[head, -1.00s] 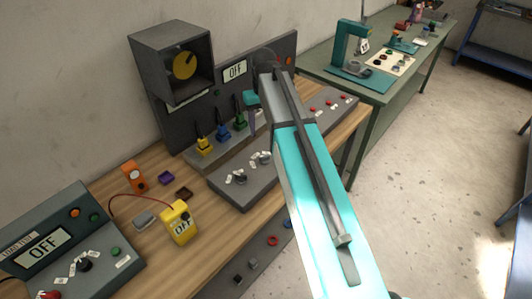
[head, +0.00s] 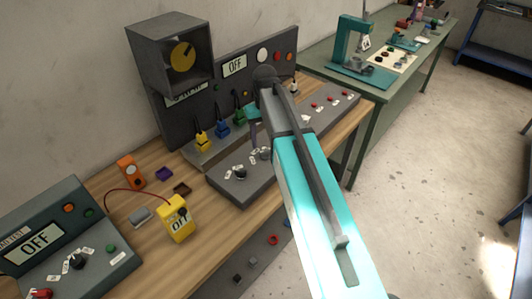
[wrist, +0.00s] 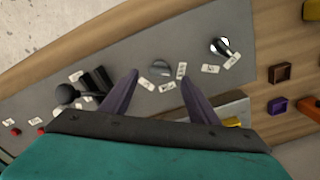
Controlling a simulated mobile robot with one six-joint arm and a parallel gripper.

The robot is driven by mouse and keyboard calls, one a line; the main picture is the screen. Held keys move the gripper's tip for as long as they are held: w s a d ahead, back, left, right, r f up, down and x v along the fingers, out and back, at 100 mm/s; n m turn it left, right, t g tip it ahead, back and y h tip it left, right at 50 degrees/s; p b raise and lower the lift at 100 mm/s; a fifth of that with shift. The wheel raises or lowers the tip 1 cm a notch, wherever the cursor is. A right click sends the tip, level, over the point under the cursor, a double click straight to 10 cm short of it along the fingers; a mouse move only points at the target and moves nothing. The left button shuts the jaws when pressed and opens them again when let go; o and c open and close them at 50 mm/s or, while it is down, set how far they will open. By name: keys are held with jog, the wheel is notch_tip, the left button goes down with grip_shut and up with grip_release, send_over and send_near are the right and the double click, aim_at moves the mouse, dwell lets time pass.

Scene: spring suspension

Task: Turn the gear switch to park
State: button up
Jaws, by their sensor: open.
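The sloping grey control panel (head: 222,190) lies on the bench. In the wrist view it carries a round grey knob (wrist: 160,68) with several small white labels around it. A darker knob with a bright pointer (wrist: 222,45) sits to its right, with labels beside it. The label text is too small to read, so I cannot tell which is the gear switch. My gripper (wrist: 159,77) is open, its two purple fingers pointing at the panel on either side of the grey knob in the picture. Contact is not visible. In the head view my arm partly hides the gripper.
A black lever (wrist: 68,92) stands on the panel left of the fingers in the wrist view. Yellow, blue and green plugs (head: 221,129) stand behind the panel. A yellow meter (head: 178,218) and small trays sit on the bench. A black box (head: 170,60) rises behind.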

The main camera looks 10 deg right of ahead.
aim_at(264, 152)
jog(key=shift+f+b, duration=1.5)
jog(key=shift+f, duration=1.3)
jog(key=c, duration=1.1)
jog(key=shift+o, duration=0.3)
jog(key=shift+m, duration=0.4)
jog(key=m, duration=0.5)
jog(key=shift+a, duration=0.15)
jog(key=m, duration=0.5)
jog(key=shift+w+a+m+b, duration=0.1)
jog(key=shift+m+b, duration=0.3)
